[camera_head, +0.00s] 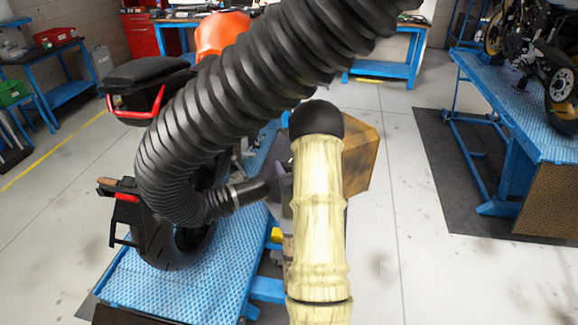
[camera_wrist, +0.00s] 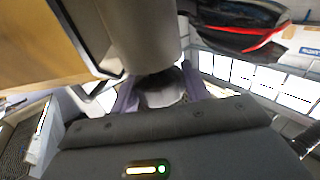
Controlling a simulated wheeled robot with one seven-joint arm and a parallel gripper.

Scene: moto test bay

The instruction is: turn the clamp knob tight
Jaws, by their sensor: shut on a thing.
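In the wrist view, my gripper (camera_wrist: 160,90) has two purple fingers, one on each side of a rounded grey piece, which looks like the clamp knob (camera_wrist: 162,92). The fingers are shut on it. A grey cylinder (camera_wrist: 140,35) sits right beyond the knob and hides part of it. In the head view, my pale arm covers most of the gripper, and the knob cannot be made out. The black corrugated hose (camera_head: 235,95) arches down and narrows to a dark end (camera_head: 250,192) close to the gripper. Whether the clamp is tight cannot be told.
A motorcycle (camera_head: 165,235) stands on a blue lift (camera_head: 185,285) under the hose. A brown box-like panel (camera_head: 362,160) is just right of my arm. Another blue lift (camera_head: 520,105) with a motorcycle stands at right. Floor between the lifts is clear.

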